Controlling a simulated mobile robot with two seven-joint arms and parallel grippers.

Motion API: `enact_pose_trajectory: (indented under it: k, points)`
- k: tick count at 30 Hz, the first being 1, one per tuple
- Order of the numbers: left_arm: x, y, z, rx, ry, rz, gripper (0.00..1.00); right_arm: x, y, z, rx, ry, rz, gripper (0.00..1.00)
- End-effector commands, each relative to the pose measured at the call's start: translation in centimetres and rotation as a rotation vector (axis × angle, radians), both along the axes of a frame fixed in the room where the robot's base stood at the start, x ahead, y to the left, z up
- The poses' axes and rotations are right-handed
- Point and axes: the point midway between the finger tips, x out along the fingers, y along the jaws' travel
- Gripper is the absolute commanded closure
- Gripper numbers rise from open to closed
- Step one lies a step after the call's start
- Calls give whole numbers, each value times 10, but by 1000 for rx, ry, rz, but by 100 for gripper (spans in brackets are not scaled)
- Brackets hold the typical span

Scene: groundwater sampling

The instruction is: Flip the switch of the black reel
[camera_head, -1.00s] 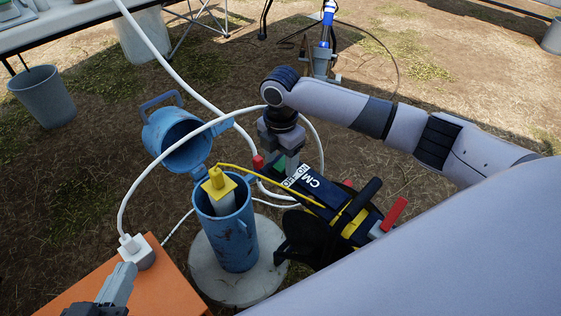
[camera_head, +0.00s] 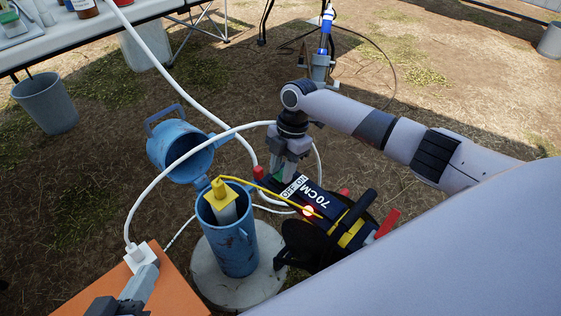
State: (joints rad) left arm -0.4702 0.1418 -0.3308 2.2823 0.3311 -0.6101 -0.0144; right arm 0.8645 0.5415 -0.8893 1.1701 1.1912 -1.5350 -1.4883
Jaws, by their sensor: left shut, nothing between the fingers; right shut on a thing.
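The black reel (camera_head: 325,245) stands at the centre right, with a dark blue panel (camera_head: 325,199) reading "70CM" and a white "OFF-ON" label (camera_head: 294,187). A round red spot (camera_head: 308,211) shows on the panel. My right gripper (camera_head: 284,176) points down at the label end of the panel and is shut on a small part there. Its fingers hide that part, so I cannot tell its exact shape. A bit of green shows beside the fingertips. My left gripper (camera_head: 148,268) is shut and empty, close to a white plug block on the orange box.
A blue well pipe (camera_head: 233,245) with a yellow-topped insert stands in a round concrete base (camera_head: 262,285). Its blue lid (camera_head: 172,143) hangs open. A white hose loops behind the reel. The orange box (camera_head: 170,290) is at lower left, a table (camera_head: 75,38) at upper left.

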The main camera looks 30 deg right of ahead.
Motion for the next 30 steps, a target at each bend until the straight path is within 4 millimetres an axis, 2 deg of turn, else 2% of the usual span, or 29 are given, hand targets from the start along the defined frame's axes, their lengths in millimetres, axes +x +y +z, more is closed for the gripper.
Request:
enact_pose_trajectory:
  k: [6,17,18,20,30]
  points:
    - [0,-1,-1,-4,6,-2,100,1,-3,0,118,42,-1,99]
    - [0,-1,-1,-5,4,-2,100,1,-3,0,134,46,2,99]
    - [0,-1,-1,-5,4,-2,100,1,-3,0,134,46,2,58]
    - [0,-1,0,-5,3,-2,100,1,-3,0,133,46,2,43]
    - [0,-1,2,-1,1,-2,100,2,-5,5,131,44,-1,43]
